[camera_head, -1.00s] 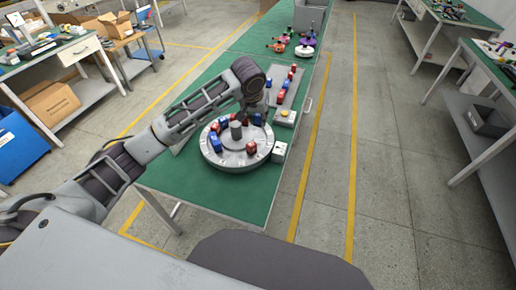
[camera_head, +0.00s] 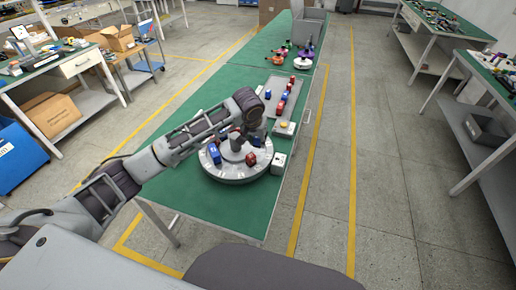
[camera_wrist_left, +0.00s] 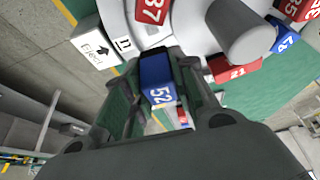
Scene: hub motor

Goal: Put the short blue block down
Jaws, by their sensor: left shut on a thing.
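My left gripper (camera_head: 246,134) is over the far side of the round grey hub (camera_head: 236,176) on the green table. In the left wrist view the left gripper (camera_wrist_left: 160,108) is shut on a blue block (camera_wrist_left: 157,80) marked 52, with one finger on each side. In that view the block appears beside the hub's rim; I cannot tell whether it touches anything below. Another blue block (camera_head: 214,153) and a red block (camera_head: 251,159) sit on the hub around its grey centre post (camera_head: 236,141). My right gripper is not in view.
A white box (camera_head: 279,163) marked Eject stands at the hub's right. A box with a yellow button (camera_head: 284,126) is behind it. A grey tray (camera_head: 274,84) holds several red and blue blocks farther back. In the wrist view, red block 21 (camera_wrist_left: 233,68) is close to the gripper.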

